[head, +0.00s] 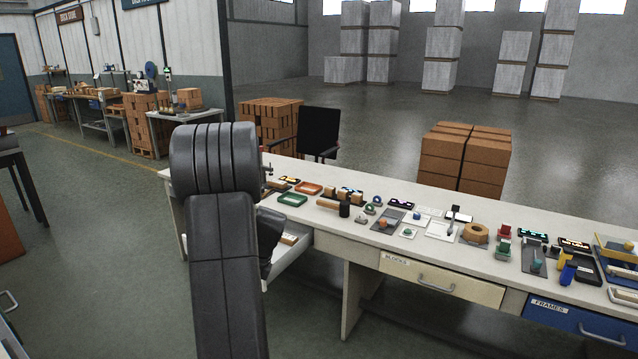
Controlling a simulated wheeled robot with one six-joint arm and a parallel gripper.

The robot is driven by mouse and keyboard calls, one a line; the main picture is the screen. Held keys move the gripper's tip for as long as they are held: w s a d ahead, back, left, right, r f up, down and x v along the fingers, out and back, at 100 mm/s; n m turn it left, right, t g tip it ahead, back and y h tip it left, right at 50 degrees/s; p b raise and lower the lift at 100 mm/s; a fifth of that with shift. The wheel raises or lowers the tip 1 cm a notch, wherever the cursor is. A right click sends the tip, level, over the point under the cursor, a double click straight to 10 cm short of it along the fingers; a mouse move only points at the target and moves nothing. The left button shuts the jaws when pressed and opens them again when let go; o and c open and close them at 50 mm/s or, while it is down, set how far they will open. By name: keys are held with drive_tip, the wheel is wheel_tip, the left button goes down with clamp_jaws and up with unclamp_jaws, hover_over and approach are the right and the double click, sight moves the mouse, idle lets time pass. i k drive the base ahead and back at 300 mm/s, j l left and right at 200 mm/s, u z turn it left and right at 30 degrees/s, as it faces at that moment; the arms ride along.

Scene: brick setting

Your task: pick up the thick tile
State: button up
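I cannot single out the thick tile with certainty. Small flat pieces lie among the items on the long white workbench (400,240), too small to tell their thickness. An open drawer (300,250) at the bench's left part holds a pale wooden-looking piece (289,239), partly hidden by my arm. My dark arm rises in the left middle of the picture, in front of the bench's left end. The dark end of the arm (268,236) shows beside the open drawer. Its fingertips are hidden, and I see nothing held.
A mallet (334,206), green tray (292,199), red tray (309,188) and tape roll (475,233) lie on the bench. The cream drawer (440,279) and blue drawer (577,322) look shut. A chair (318,132) and stacked boxes (465,157) stand behind.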

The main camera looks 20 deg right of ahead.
sight(274, 182)
drive_tip(key=i+z, duration=0.2)
drive_tip(key=i, duration=0.25)
drive_tip(key=i+j+z, duration=0.1)
drive_tip(key=i+z, duration=0.15)
drive_tip(key=i, duration=0.2)
drive_tip(key=i+j+z, duration=0.2)
drive_tip(key=i, duration=0.25)
drive_tip(key=i+j+z, duration=0.2)
drive_tip(key=i, duration=0.25)
drive_tip(key=i+j, duration=0.3)
drive_tip(key=i, duration=0.2)
drive_tip(key=i+j, duration=0.3)
drive_tip(key=i, duration=0.15)
drive_tip(key=i+j, duration=0.3)
drive_tip(key=i, duration=0.2)
